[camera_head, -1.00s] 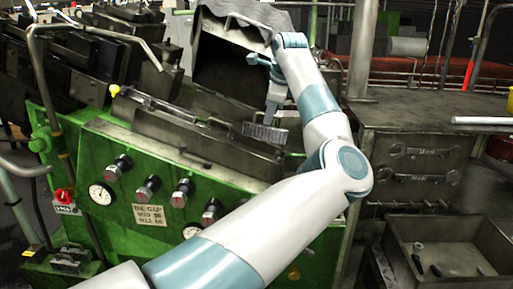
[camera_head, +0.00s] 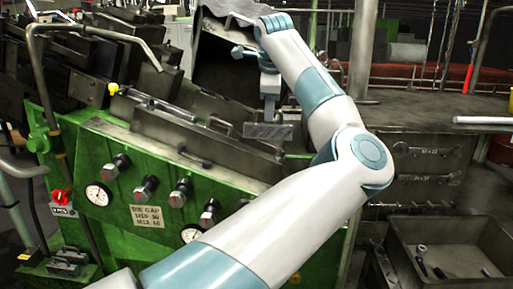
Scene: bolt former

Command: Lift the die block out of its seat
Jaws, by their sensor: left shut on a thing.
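The die block (camera_head: 268,131) is a small grey metal block at the right end of the green machine's top. My left gripper (camera_head: 268,117) comes down over it from above, upright, and is shut on it; the fingertips are small and partly hard to make out. The block's long front face looks nearly level. Its seat is hidden behind the block and the machine's edge, so I cannot tell how much clearance is under it. My right gripper is not in view.
The green machine (camera_head: 130,215) carries gauges, knobs and a bar handle (camera_head: 195,159) at its front. A raised grey hood (camera_head: 213,50) stands close behind my left wrist. At right are a steel bench (camera_head: 430,110) and a metal bin (camera_head: 400,258) with several small parts.

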